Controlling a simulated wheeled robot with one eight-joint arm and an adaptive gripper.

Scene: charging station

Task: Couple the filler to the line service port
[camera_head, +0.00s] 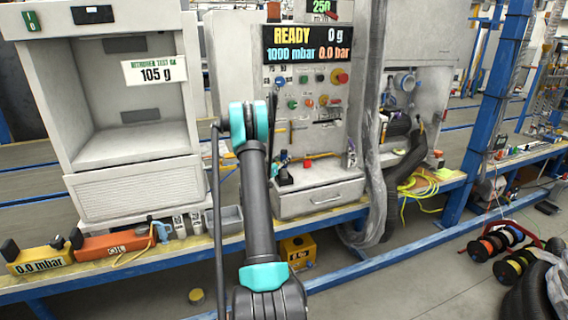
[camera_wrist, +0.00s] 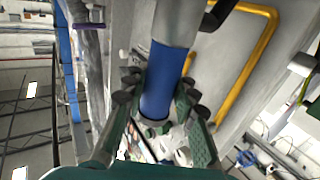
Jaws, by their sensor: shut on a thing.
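In the wrist view my gripper (camera_wrist: 155,100) is shut on a blue cylindrical body with a grey metal end, which I take to be the filler (camera_wrist: 164,75). One finger lies on each side of the blue body. The grey end points up in that view, with a dark piece beside its top. In the head view my arm hides the gripper and the filler. I cannot make out the line service port for certain in either view, nor whether the filler touches anything.
The charging machine's display (camera_head: 307,44) reads READY, 0 g, 1000 mbar and 0.0 bar. A white open cabinet (camera_head: 82,190) stands at left. A clear-wrapped hose (camera_head: 372,130) hangs right of the panel. A yellow bent pipe (camera_wrist: 262,65) is near the filler. A blue post (camera_head: 487,110) stands right.

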